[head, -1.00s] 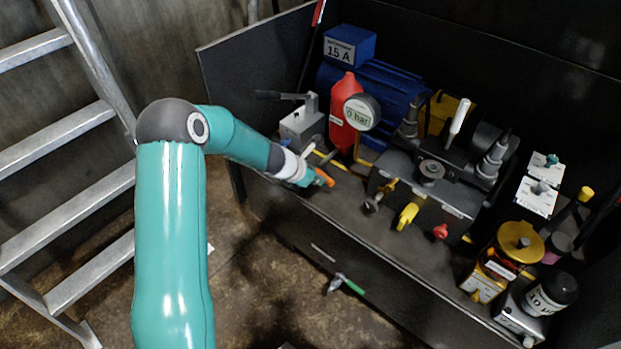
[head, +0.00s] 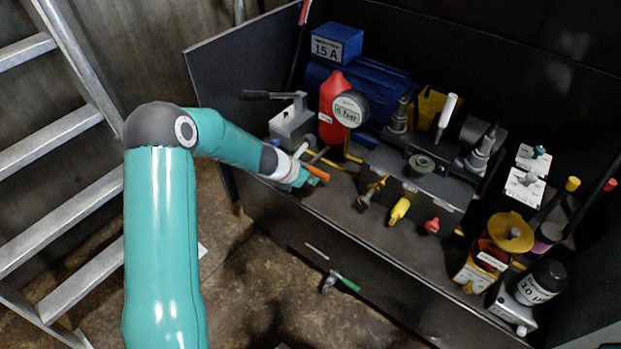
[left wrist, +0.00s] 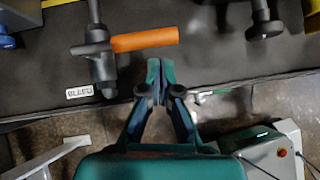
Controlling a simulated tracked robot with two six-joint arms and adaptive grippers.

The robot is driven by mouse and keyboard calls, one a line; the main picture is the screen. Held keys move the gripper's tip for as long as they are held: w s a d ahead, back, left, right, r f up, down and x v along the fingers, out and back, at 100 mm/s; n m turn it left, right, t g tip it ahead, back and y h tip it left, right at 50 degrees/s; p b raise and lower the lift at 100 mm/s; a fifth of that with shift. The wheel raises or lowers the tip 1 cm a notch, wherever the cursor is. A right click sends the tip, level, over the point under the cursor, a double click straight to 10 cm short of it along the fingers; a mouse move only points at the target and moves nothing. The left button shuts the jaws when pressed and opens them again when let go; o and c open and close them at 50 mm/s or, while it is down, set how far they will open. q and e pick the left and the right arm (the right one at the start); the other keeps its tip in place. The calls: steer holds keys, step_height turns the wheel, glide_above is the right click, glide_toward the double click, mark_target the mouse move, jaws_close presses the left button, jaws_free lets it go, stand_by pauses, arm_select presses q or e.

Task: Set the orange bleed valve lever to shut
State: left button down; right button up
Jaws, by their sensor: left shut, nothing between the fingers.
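The orange bleed valve lever (head: 317,173) sits at the left end of the bench, near its front edge. In the left wrist view the orange lever (left wrist: 145,39) points right, across its grey vertical pipe, with a "BLEED" label (left wrist: 80,92) beside the pipe. My left gripper (head: 312,182) is beside the lever on its front side. In the left wrist view the left gripper (left wrist: 160,66) has its fingers together and empty, just below the lever's free end. I cannot tell whether a fingertip touches the lever. My right gripper is not in view.
A red bottle (head: 329,108), a pressure gauge (head: 350,108) and a grey hand-pump block (head: 293,122) stand behind the lever. A yellow valve handle (head: 399,210) is to its right. A ladder (head: 60,145) stands at the left. Floor is open before the bench.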

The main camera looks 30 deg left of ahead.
arm_select(q)
steer(key=s+d+f+p+v, duration=0.1)
steer(key=d+p+v, duration=0.15)
steer(key=v, duration=0.85)
steer(key=s+d+f+m+g+h, duration=0.1)
steer(key=s+d+f+m+g, duration=0.15)
steer(key=d+f, duration=0.3)
steer(key=s+d+f+m+g+h, duration=0.1)
steer(key=s+d+f+m, duration=0.1)
steer(key=s+d+f, duration=0.3)
steer(key=s+d+f+m+g, duration=0.2)
steer(key=s+d+f+m, duration=0.3)
steer(key=s+m, duration=0.35)
steer(key=s+d+f+m+g, duration=0.3)
steer(key=s+d+f+m, duration=0.15)
steer(key=s+m, duration=0.4)
step_height(320, 180, up, 20)
steer(key=w+d+m+t+p, duration=0.1)
steer(key=m+p, duration=0.8)
steer(key=p, duration=1.1)
steer(key=shift+w+r+t, duration=0.15)
steer(key=shift+w+t, duration=0.2)
steer(key=shift+w, duration=0.25)
